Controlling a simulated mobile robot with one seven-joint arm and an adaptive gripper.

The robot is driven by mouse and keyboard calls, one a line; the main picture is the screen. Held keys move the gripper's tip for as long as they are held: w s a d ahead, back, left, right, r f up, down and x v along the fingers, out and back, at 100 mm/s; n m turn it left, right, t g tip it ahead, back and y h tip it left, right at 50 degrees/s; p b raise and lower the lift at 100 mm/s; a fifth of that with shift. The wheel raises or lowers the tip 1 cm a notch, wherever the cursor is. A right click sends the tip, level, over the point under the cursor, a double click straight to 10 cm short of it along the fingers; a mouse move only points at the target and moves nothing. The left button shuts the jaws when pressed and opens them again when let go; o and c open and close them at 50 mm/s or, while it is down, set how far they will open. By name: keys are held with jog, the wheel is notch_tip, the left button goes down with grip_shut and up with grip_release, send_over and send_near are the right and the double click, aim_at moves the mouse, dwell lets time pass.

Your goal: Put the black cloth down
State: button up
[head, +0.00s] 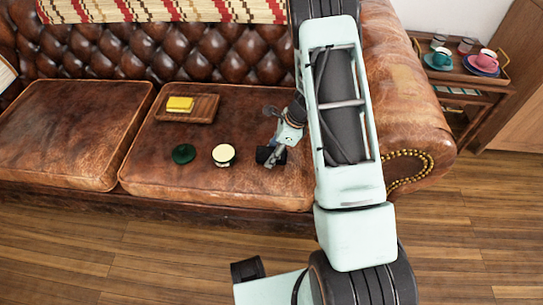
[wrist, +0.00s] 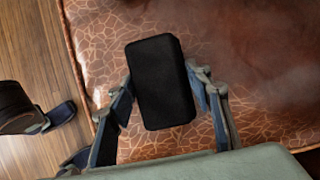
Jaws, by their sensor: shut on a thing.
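The black cloth (wrist: 161,82) shows in the wrist view as a dark, folded rectangular block between the two fingers. My gripper (wrist: 163,90) is shut on it, with one finger at each side. In the head view the cloth (head: 265,155) is a small dark patch at my gripper (head: 272,157), over the front right part of the brown leather sofa cushion (head: 255,110). Part of the cloth is hidden by the gripper there. I cannot tell whether the cloth touches the cushion.
On the same cushion are a round cream-topped container (head: 223,154), a dark green round thing (head: 183,153) and a wooden tray (head: 206,104) with a yellow block (head: 180,104). A bead string (head: 410,153) hangs on the armrest. A side table (head: 470,90) with cups stands right.

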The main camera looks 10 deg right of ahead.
jog(key=shift+f, duration=0.35)
jog(key=shift+f+b, duration=0.3)
jog(key=shift+f, duration=0.05)
jog(key=o, duration=1.2)
jog(key=shift+f, duration=0.15)
jog(key=shift+s, duration=0.1)
jog(key=p+v, duration=0.2)
jog(key=v, duration=0.4)
jog(key=p+v, duration=0.2)
jog(key=v, duration=0.4)
jog(key=shift+a, duration=0.25)
jog(key=shift+d+r, duration=0.25)
jog(key=shift+r, duration=0.4)
